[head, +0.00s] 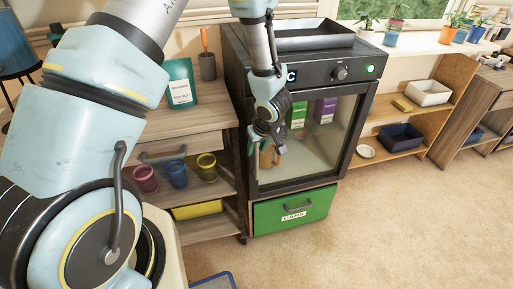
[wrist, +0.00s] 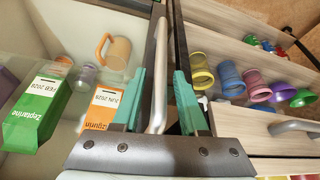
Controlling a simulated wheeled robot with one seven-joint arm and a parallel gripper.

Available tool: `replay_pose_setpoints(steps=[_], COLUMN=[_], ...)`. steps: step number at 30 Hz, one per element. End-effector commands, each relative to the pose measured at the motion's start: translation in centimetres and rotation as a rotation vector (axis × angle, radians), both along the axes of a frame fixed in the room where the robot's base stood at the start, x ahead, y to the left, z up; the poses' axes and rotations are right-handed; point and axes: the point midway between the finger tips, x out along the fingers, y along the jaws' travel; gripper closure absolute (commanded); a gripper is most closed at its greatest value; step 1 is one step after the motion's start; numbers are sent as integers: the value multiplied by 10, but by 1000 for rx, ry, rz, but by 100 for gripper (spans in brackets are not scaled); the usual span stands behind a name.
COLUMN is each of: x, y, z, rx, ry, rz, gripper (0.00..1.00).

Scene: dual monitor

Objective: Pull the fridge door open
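The black fridge (head: 357,110) stands in the middle of the head view, with a glass front in a dark frame; its door looks shut. My gripper (head: 267,143) is at the left side of this door. In the wrist view, the teal fingers of my gripper (wrist: 159,80) are apart, one on each side of the grey bar handle (wrist: 160,45). Gaps show between the bar and both fingers. My gripper hides most of the handle in the head view. Behind the glass are a green carton (wrist: 38,115), an orange carton (wrist: 100,110) and an orange mug (wrist: 118,52).
A wooden shelf unit (head: 200,120) with several coloured cups stands left of the fridge. A green drawer (head: 295,211) is below the door. A grey tray (head: 300,38) lies on top. Low shelves (head: 425,120) stand to the right. The carpet (head: 400,220) in front is clear.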

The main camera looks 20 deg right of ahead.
Motion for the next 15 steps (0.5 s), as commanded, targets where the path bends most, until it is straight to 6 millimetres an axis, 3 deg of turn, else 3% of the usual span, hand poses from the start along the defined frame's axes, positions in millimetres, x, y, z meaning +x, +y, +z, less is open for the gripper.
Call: replay_pose_setpoints(steps=[1,10,15], x=[0,0,0], y=[0,0,0], z=[0,0,0], rx=[0,0,0], ry=[0,0,0], rz=[0,0,0], gripper=[64,98,100])
